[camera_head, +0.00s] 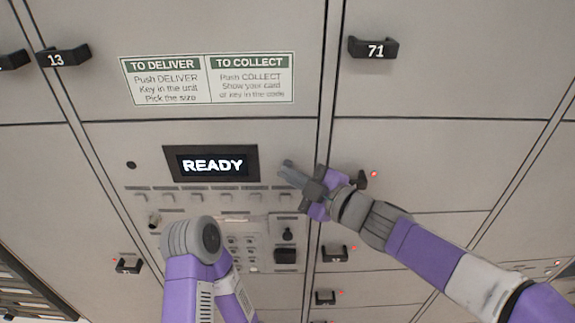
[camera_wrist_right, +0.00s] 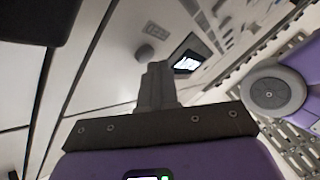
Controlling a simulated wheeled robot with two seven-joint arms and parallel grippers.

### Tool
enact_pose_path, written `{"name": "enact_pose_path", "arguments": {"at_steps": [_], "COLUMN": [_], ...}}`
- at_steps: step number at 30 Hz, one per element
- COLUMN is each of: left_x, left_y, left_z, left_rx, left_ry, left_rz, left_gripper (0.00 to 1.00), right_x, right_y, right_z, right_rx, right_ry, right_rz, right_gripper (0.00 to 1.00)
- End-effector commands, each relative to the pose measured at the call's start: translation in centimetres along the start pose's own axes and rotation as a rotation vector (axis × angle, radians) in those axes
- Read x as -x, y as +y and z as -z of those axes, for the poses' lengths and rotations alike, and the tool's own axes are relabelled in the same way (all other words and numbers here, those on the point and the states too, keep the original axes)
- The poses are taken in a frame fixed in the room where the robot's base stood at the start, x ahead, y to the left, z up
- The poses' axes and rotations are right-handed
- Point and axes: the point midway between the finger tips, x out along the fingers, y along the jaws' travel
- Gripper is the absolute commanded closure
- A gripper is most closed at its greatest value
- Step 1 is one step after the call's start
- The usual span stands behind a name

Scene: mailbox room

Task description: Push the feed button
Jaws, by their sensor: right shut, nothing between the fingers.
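The panel has a dark display (camera_head: 211,165) reading READY, with a row of small buttons (camera_head: 226,197) below it. Their labels are too small to read, so I cannot tell which one is the feed button. My right gripper (camera_head: 287,169) is shut and empty, its fingertips just right of the display and above the right end of the button row. I cannot tell whether it touches the panel. In the right wrist view the shut fingers (camera_wrist_right: 156,84) point toward the panel, with the lit display (camera_wrist_right: 186,62) beyond them. My left gripper is out of sight; my left arm covers part of the lower panel.
An instruction sign (camera_head: 208,79) is above the display. A keypad (camera_head: 241,243) and a dark slot piece (camera_head: 285,255) are lower on the panel. Black handles, such as number 71 (camera_head: 373,47), stick out from the lockers around it.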

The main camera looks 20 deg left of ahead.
Motion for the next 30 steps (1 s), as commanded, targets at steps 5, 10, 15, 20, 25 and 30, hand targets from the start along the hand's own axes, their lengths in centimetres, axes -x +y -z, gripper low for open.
{"name": "enact_pose_path", "arguments": {"at_steps": [5,10,15,20,25,30], "left_x": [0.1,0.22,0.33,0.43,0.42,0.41], "left_y": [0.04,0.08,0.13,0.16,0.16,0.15], "left_z": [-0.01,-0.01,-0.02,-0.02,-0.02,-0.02], "left_rx": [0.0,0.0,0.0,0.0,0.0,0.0], "left_ry": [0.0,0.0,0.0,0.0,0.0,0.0], "left_rz": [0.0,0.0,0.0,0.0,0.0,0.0], "left_gripper": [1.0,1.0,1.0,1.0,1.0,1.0], "right_x": [-0.11,-0.27,-0.41,-0.54,-0.56,-0.54], "right_y": [0.09,0.18,0.28,0.39,0.41,0.4], "right_z": [-0.07,-0.19,-0.3,-0.39,-0.42,-0.4], "right_rx": [0.0,-0.001,-0.001,-0.001,-0.001,-0.001], "right_ry": [0.0,0.0,0.0,0.0,0.0,0.0], "right_rz": [0.0,0.001,0.001,0.001,0.0,0.0], "right_gripper": [1.0,1.0,1.0,1.0,1.0,1.0]}}
